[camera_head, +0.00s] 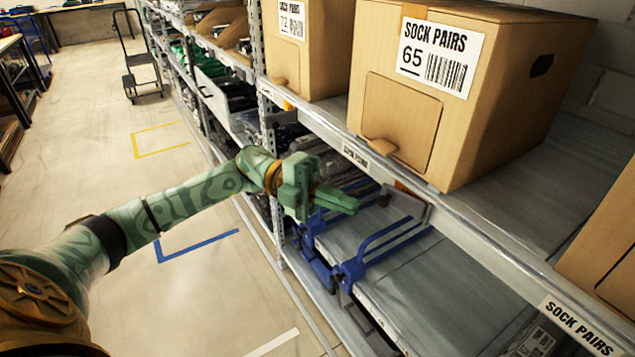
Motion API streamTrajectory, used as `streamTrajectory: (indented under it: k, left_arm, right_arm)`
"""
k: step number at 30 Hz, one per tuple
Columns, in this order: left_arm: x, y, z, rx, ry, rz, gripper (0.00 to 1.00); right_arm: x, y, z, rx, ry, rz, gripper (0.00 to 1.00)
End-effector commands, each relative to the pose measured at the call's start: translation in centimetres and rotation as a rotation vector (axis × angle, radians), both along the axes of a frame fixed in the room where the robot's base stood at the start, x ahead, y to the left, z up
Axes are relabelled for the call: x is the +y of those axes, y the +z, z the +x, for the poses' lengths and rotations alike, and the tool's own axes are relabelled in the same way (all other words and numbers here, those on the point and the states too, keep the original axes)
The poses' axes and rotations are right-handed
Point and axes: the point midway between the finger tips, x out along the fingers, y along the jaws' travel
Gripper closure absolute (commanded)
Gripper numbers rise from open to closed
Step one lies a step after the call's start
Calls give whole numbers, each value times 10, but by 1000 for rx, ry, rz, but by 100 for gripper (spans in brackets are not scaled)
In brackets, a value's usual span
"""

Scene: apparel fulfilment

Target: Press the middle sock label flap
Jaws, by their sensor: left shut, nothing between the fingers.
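A tilted label flap (410,206), grey with a brown-orange patch behind it, hangs from the upper shelf's front edge, between two flat "SOCK PAIRS" edge labels. One label (355,157) is farther away, and the other (578,328) is nearer at the lower right. My green left gripper (350,204) is shut and empty. Its fingertips point right toward the flap, just left of it, with a small visible gap. The flap's printed face cannot be read. My right gripper is not in view.
A cardboard box marked "SOCK PAIRS 65" (490,120) stands on the upper shelf above the flap, with another box (310,45) farther back. Blue rails (385,240) lie below my gripper on the lower shelf. A trolley (140,75) stands in the aisle, whose floor is mostly clear.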

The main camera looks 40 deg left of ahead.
Motion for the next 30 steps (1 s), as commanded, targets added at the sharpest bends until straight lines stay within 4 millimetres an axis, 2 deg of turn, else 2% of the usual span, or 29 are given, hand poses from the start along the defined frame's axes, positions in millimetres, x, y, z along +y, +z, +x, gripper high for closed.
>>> streamTrajectory:
  k: [6,12,18,30]
  left_arm:
    - [36,-4,19,2,4,1,100]
    - [59,-4,29,2,1,0,100]
    - [65,-3,31,2,0,0,100]
    - [64,-2,31,1,0,0,100]
  right_arm:
    - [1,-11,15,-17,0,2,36]
    - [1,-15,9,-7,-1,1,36]
    - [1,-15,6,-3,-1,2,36]
    - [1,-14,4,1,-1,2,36]
